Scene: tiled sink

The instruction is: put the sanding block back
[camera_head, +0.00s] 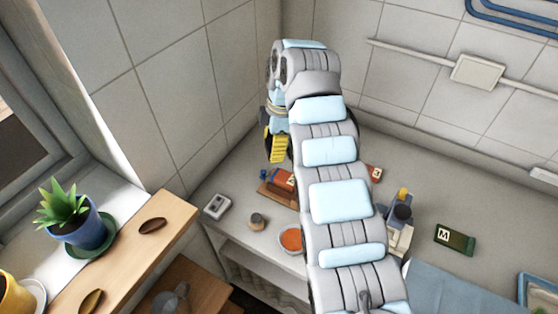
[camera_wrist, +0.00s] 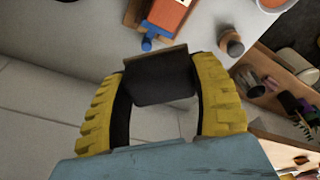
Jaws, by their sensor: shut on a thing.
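The sanding block (camera_wrist: 160,84) looks like a dark grey block with a thin brownish edge along its top. In the wrist view it sits between the two yellow fingers of my gripper (camera_wrist: 162,72), which are shut on it. In the head view my gripper (camera_head: 277,147) is by the back tiled wall, above the counter; one yellow finger shows and I cannot make out the block there. A wooden tray (camera_head: 266,190) holds an orange-red and blue item (camera_head: 281,180) below my gripper; they also show at the top of the wrist view. My arm hides part of the counter.
A small round pot (camera_head: 256,220), an orange-filled bowl (camera_head: 291,239) and a pale box (camera_head: 217,206) stand on the counter (camera_head: 237,185). A dark green box (camera_head: 454,239) lies at right. A potted plant (camera_head: 68,212) stands on the left ledge.

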